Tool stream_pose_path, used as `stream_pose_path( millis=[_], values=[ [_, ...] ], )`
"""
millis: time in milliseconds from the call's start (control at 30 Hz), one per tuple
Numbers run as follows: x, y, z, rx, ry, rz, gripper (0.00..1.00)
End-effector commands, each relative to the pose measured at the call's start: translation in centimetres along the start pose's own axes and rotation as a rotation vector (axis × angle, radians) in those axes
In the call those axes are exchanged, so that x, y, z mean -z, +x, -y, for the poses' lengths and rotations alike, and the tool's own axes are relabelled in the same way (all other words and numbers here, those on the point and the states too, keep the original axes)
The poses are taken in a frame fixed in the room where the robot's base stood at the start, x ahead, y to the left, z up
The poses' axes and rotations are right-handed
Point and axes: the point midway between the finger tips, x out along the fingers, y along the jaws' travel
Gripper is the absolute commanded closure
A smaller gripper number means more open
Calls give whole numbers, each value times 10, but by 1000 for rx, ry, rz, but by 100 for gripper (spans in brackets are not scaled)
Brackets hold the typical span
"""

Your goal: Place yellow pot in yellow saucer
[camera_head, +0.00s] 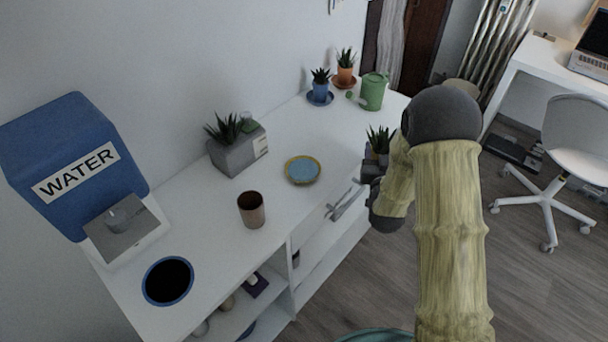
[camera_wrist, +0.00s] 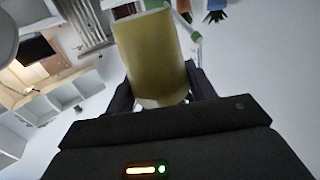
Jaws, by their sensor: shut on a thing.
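My gripper (camera_wrist: 160,90) is shut on the yellow pot (camera_wrist: 153,50), with one dark finger on each side of it in the wrist view. In the head view my gripper (camera_head: 372,172) is at the right front edge of the white desk. The spiky green plant (camera_head: 380,139) of the held pot shows above it, and the pot itself is mostly hidden there. The saucer (camera_head: 302,170) with a yellow rim and a blue-grey inside lies empty on the desk, left of my gripper and apart from it.
A grey planter (camera_head: 238,150) stands behind the saucer, and a brown cup (camera_head: 251,210) stands in front-left. Blue (camera_head: 320,86) and orange (camera_head: 345,68) potted plants and a green watering can (camera_head: 373,92) stand at the far end. Thin tools (camera_head: 345,200) are near the front edge.

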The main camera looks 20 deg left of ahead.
Motion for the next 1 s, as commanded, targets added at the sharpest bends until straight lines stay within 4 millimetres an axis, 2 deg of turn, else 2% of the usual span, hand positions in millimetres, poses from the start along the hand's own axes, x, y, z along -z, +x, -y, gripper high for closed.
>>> stream_pose_path(
  millis=[33,200,300,400,533,800,867,1000],
  values=[
    [10,6,22,73,3,-13,78],
    [56,10,95,326,1,-14,78],
    [81,3,130,454,0,-11,78],
    [98,-5,153,539,0,-6,78],
    [108,-10,163,580,2,0,78],
    [108,-10,163,581,4,2,78],
    [105,-10,163,581,5,3,78],
    [85,-10,163,580,7,7,78]
  ],
)
